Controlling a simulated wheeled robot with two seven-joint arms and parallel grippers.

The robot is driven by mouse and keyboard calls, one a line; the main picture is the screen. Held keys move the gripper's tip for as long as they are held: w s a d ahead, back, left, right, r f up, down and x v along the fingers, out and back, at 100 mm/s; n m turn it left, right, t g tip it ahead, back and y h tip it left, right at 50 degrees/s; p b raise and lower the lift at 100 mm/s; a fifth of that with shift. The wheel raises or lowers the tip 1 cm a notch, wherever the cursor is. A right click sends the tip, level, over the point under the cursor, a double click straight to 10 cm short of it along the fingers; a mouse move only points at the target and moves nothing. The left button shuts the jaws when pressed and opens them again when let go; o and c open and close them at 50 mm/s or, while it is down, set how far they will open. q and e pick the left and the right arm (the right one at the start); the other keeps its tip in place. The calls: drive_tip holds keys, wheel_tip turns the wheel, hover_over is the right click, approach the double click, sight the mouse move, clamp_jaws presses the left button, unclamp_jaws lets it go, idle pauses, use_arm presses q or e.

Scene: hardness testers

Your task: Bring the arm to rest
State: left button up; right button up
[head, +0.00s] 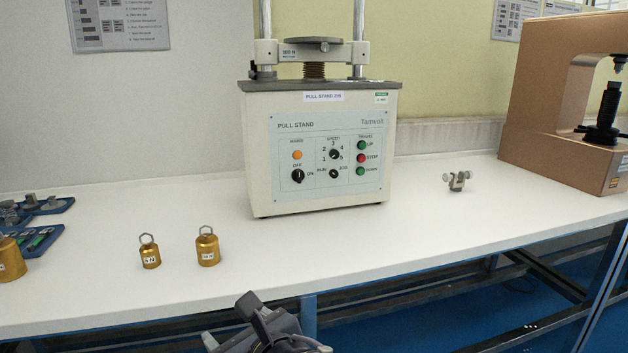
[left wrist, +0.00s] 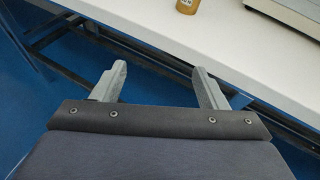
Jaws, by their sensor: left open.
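My left arm shows at the bottom middle of the head view, below the bench's front edge, with its gripper (head: 210,342) partly cut off by the lower border. In the left wrist view the left gripper (left wrist: 158,82) has its two grey fingers spread wide apart, with nothing between them. It is in front of the bench and touches nothing visible. My right gripper is in neither view.
The white bench (head: 430,225) carries a pull stand (head: 325,150), brass weights (head: 149,252) (head: 207,247), a small metal clamp (head: 457,181) and a copper-coloured tester (head: 560,110). Blue trays (head: 45,238) lie at left. The bench front is clear right of the weights.

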use_arm(q)
drive_tip(key=s+a+f+n+g+h, duration=0.4)
drive_tip(key=s+a+f+n+g, duration=0.35)
drive_tip(key=a+f+n, duration=0.35)
drive_tip(key=s+d+f+n+t+h, duration=0.1)
drive_tip(key=s+d+n+t+h, duration=0.1)
drive_tip(key=s+n+h, duration=1.2)
drive_tip(key=w+r+n+y+p, duration=0.2)
drive_tip(key=r+p, duration=1.2)
drive_tip(key=w+r+n+y+p, duration=0.1)
drive_tip(key=w+r+y+p, duration=0.1)
drive_tip(key=r+p, duration=1.3)
drive_tip(key=shift+n+y, duration=0.4)
drive_tip(key=shift+y, duration=0.2)
drive_tip(key=shift+r, duration=0.1)
